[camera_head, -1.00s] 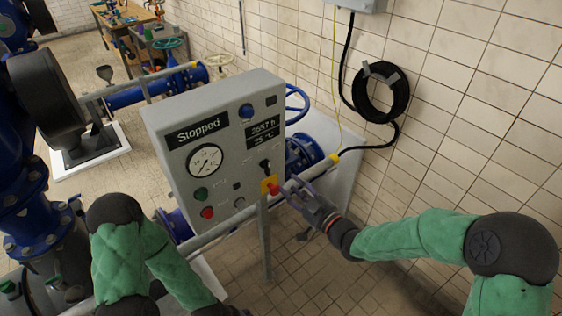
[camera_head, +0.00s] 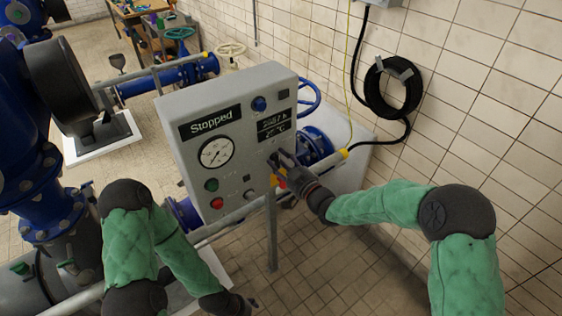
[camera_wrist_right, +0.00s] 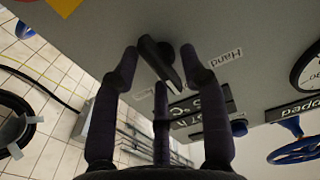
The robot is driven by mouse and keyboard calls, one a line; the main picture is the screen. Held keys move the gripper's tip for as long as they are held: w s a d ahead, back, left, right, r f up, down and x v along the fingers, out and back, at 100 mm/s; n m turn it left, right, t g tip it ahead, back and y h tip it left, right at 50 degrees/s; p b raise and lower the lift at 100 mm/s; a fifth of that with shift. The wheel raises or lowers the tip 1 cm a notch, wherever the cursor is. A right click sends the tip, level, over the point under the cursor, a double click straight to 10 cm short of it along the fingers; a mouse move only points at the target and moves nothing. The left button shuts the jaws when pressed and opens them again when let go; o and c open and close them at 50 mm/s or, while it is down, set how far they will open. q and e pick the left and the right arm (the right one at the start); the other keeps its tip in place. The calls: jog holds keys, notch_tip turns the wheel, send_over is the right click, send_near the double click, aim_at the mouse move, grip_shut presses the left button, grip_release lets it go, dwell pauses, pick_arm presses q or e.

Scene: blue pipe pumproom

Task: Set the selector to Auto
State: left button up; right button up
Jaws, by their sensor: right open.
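The grey control panel (camera_head: 240,110) reads "Stopped" on its display. Its selector is a black knob (camera_wrist_right: 158,58), seen close up in the right wrist view, with a "Hand" label (camera_wrist_right: 225,58) beside it. My right gripper (camera_head: 282,162) is at the panel's lower right. In the right wrist view, my right gripper (camera_wrist_right: 160,66) is open, with fingers on both sides of the knob; I cannot tell whether they touch it. In the head view the fingers largely cover the selector. My left gripper (camera_head: 242,303) is low at the bottom edge, its jaws unclear.
A red-and-yellow emergency stop (camera_head: 277,181) sits just below my right gripper. Green (camera_head: 211,185) and red (camera_head: 217,203) buttons and a round gauge (camera_head: 216,152) are further left. A rail and post (camera_head: 271,235) stand before the panel. The tiled wall is at right.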

grip_shut()
jog(key=shift+f+m+b, duration=0.1)
jog(key=shift+m+b, duration=0.6)
jog(key=shift+m, duration=0.2)
jog(key=shift+m+b, duration=0.65)
jog(key=shift+m, duration=0.55)
jog(key=shift+f+m+b, duration=0.1)
jog(key=shift+m+b, duration=0.5)
jog(key=shift+m, duration=1.7)
grip_release()
jog(key=shift+d, duration=0.1)
